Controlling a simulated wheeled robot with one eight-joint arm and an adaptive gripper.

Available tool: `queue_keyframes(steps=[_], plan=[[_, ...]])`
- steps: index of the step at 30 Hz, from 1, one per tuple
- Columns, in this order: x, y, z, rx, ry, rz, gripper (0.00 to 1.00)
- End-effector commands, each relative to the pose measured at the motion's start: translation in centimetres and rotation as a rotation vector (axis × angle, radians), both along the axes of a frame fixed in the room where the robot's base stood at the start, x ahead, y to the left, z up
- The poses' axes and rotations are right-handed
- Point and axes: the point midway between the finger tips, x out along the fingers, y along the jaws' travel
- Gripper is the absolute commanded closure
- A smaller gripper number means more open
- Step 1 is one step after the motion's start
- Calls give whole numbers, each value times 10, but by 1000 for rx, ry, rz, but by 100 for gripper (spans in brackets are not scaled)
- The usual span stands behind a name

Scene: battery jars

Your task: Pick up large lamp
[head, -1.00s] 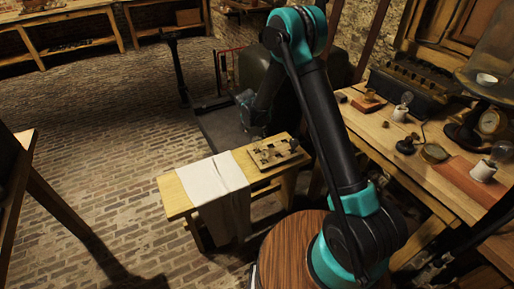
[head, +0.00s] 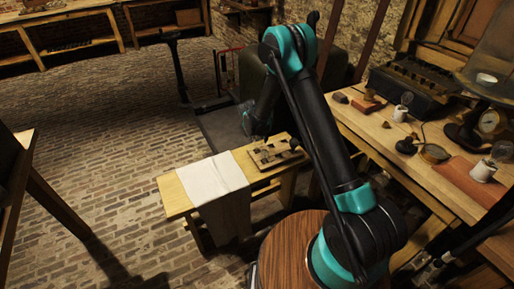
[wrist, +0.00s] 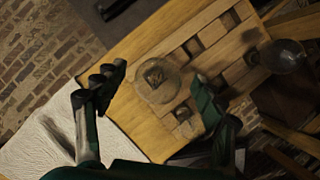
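A large clear glass lamp (wrist: 158,82) stands in a wooden rack (wrist: 240,72) in the wrist view, seen from above. A second, darker-looking glass lamp (wrist: 286,56) is at the rack's right side. My gripper (wrist: 158,77) is open, with one finger left of the large lamp and the other right of it. I cannot tell whether a finger touches the glass. In the head view, my gripper (head: 257,137) is low over the rack (head: 276,154) on the bench, and my arm partly hides that area.
The rack lies on a wooden bench (head: 176,199) beside a white cloth (head: 212,179). A workbench (head: 385,137) at the right holds small lamps (head: 402,110), (head: 484,170) and other instruments. Brick floor is clear to the left of the bench.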

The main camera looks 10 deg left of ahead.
Motion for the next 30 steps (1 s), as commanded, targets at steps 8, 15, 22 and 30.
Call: queue_keyframes(steps=[8,15,22,30], plan=[[0,0,0,0,0,0,69],[0,0,0,0,0,0,82],[0,0,5,0,0,0,82],[0,0,38,0,0,0,82]])
